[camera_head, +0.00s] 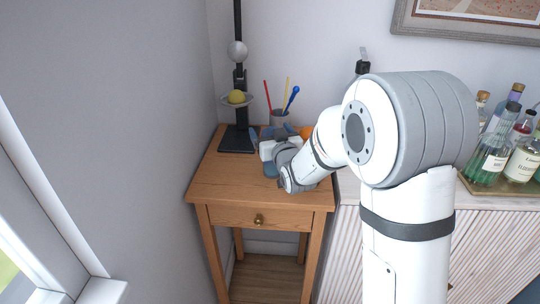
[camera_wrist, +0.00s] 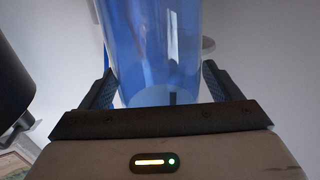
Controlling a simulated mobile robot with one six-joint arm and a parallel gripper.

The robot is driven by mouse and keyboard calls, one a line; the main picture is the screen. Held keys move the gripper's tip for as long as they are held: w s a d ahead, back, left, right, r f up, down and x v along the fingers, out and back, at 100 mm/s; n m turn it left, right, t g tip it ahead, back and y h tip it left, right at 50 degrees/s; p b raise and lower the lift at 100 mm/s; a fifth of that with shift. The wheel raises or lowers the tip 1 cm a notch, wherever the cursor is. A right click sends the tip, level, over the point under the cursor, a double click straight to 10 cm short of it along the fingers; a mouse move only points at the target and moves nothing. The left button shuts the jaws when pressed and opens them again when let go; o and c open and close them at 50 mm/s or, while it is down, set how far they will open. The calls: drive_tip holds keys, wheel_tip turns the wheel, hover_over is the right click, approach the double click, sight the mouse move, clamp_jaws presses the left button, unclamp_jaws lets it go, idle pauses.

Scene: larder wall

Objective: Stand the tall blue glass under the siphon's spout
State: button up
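The tall blue glass (camera_wrist: 155,45) fills the middle of the wrist view, see-through, with its upper part cut off by the frame. My gripper (camera_wrist: 158,75) has one finger on each side of it, and both fingers appear to press against its walls. In the head view my gripper (camera_head: 272,155) is low over the small wooden table, and a bit of blue (camera_head: 270,170) shows beside it. A dark-topped fitting with a small lever (camera_head: 362,67), perhaps the siphon's head, rises behind my arm. Its spout and body are hidden.
The wooden table (camera_head: 228,188) also bears a black stand (camera_head: 238,140) with balls on it and a cup (camera_head: 279,118) of coloured sticks. An orange thing (camera_head: 306,132) is partly hidden by my arm. Bottles (camera_head: 489,158) stand on a tray on the sideboard at right.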

drive_tip(key=c, duration=1.5)
drive_tip(key=shift+c, duration=1.3)
drive_tip(key=shift+r, duration=0.15)
